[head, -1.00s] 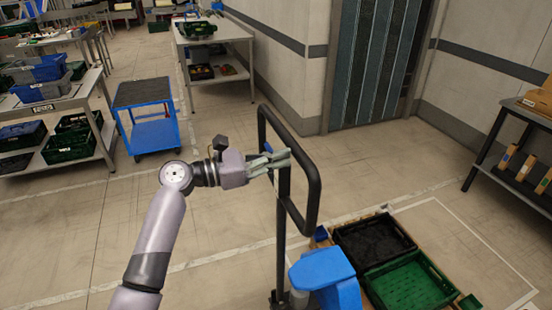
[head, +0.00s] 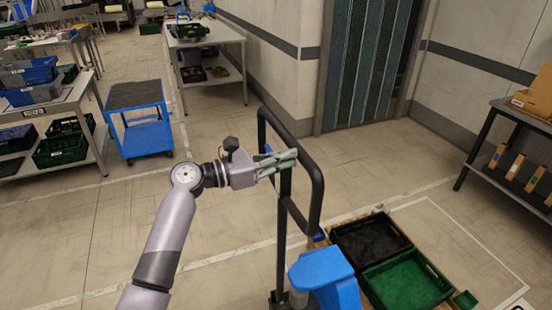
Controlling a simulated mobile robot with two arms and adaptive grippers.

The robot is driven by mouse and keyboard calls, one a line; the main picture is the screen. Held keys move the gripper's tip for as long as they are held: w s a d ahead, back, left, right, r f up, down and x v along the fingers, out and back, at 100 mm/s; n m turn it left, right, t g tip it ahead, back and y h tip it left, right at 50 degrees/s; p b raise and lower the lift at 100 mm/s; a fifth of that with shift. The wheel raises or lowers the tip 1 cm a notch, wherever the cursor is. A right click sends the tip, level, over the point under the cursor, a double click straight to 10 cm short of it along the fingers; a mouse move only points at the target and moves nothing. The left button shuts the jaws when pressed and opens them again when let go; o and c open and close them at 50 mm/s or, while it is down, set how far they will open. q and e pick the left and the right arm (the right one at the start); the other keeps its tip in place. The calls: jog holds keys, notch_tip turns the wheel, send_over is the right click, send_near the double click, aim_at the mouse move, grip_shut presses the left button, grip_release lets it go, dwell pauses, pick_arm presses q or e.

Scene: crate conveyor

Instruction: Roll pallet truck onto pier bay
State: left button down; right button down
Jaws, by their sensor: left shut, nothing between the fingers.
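The pallet truck (head: 322,273) stands at the bottom centre, with a blue body and a tall black looped handle (head: 316,190). Behind it, a wooden pallet carries a black crate (head: 371,238) and a green crate (head: 408,284). My left gripper (head: 290,160) is shut at the handle's upper part, its fingers overlapping the near upright of the loop in the picture. I see nothing held between the fingers; whether they touch the bar I cannot tell. A white-outlined floor bay (head: 455,225) lies around and right of the crates. My right gripper is not in view.
A blue cart (head: 144,140) stands left of my arm. Tables with crates (head: 50,110) line the left, and another table (head: 205,35) stands at the back. A dark shelf (head: 510,150) with boxes is at the right. The floor between is clear.

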pick_arm(q)
jog(key=x, duration=0.2)
jog(key=shift+d+r, duration=0.1)
jog(key=shift+d, duration=0.3)
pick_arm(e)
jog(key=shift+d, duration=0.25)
pick_arm(q)
jog(key=shift+s, duration=0.1)
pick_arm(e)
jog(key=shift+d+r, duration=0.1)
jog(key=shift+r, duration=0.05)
